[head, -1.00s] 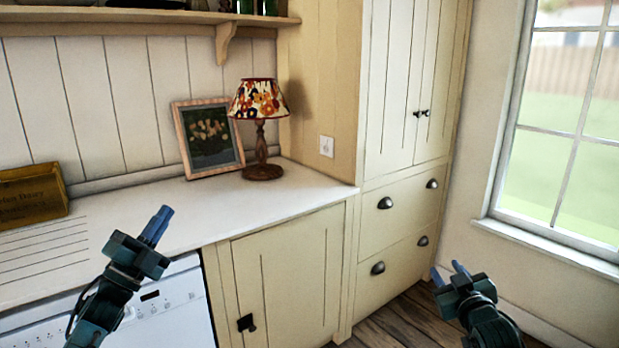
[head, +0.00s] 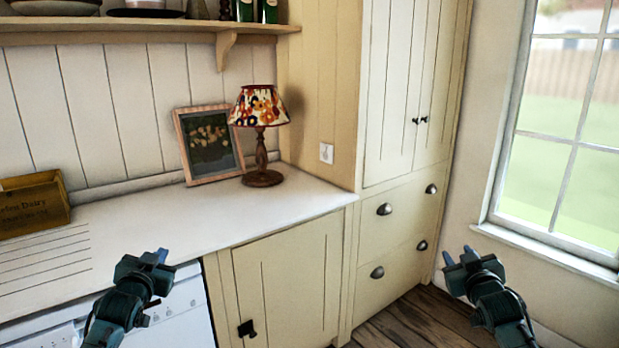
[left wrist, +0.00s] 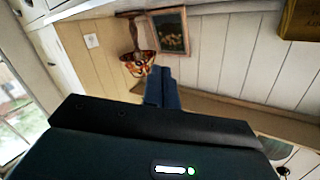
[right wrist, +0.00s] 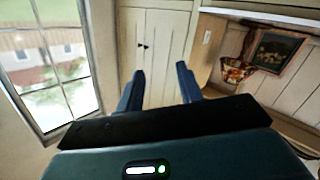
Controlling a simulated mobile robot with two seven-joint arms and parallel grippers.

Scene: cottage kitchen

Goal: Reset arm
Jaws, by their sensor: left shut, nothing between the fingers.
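My left gripper (head: 162,256) is in front of the counter edge at the lower left, near the white appliance front. Its blue fingers are together and empty, as the left wrist view (left wrist: 162,88) also shows. My right gripper (head: 461,256) is at the lower right, in front of the drawers and the window wall. Its fingers are spread apart with nothing between them, as the right wrist view (right wrist: 160,85) also shows. Neither gripper touches anything.
A patterned lamp (head: 259,108) and a framed picture (head: 209,145) stand on the white counter (head: 150,222). A wooden box (head: 33,203) sits at the far left. A tall cupboard (head: 390,100) stands at the right, beside a window (head: 565,140). Open floor (head: 410,318) shows below.

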